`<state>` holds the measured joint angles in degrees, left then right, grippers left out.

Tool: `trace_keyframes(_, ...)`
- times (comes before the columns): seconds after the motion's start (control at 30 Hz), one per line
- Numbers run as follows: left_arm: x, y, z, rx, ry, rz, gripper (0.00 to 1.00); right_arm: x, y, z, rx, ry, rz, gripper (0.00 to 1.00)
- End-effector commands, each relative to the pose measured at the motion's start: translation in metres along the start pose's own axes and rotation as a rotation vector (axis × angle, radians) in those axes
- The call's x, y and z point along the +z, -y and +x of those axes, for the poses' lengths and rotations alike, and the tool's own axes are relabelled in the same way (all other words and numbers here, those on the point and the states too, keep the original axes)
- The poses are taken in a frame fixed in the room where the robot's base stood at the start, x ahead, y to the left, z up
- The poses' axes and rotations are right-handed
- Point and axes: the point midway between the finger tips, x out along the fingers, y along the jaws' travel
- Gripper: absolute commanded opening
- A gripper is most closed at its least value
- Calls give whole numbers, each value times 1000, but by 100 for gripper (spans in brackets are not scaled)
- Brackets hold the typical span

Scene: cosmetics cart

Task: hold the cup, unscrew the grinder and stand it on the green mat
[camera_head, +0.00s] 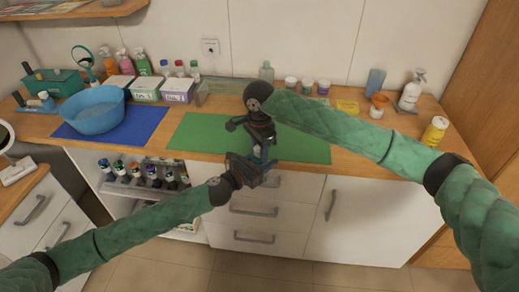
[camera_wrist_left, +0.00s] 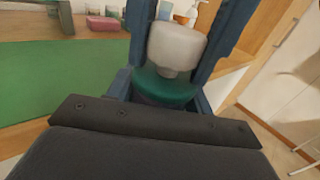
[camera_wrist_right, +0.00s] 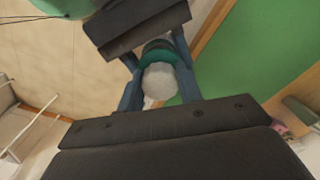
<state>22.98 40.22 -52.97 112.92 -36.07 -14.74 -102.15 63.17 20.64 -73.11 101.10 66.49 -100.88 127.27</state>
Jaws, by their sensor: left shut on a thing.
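My left gripper (camera_head: 256,167) and right gripper (camera_head: 264,148) meet in front of the green mat (camera_head: 205,132), and their dark bodies mostly hide what is between them in the head view. In the left wrist view a teal part (camera_wrist_left: 165,86), which looks like the cup, sits between my left fingers, which are shut on it. A grey-white rounded part (camera_wrist_left: 178,46), which looks like the grinder, is against it on the far side. In the right wrist view the grey-white end (camera_wrist_right: 160,82) lies between my right fingers; whether they press on it is unclear.
The green mat is bare where it shows. A blue bowl (camera_head: 92,113) stands on a blue mat (camera_head: 150,119) to the left. Boxes, bottles and jars line the back. A yellow can (camera_head: 434,131) stands at the right. Drawers (camera_head: 255,210) are below the counter.

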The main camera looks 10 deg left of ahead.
Motion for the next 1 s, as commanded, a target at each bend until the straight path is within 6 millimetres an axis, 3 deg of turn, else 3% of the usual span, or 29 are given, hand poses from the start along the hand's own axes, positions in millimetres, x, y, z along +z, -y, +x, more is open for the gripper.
trace_keyframes(0.23,1,1,0,-2,1,0,0,0,0,0,-1,0,-63,8)
trace_keyframes(0.47,1,1,0,-2,1,0,0,0,0,-1,-1,1,-352,8)
trace_keyframes(1.0,0,2,0,-3,1,0,0,-1,0,-1,-1,-1,-339,8)
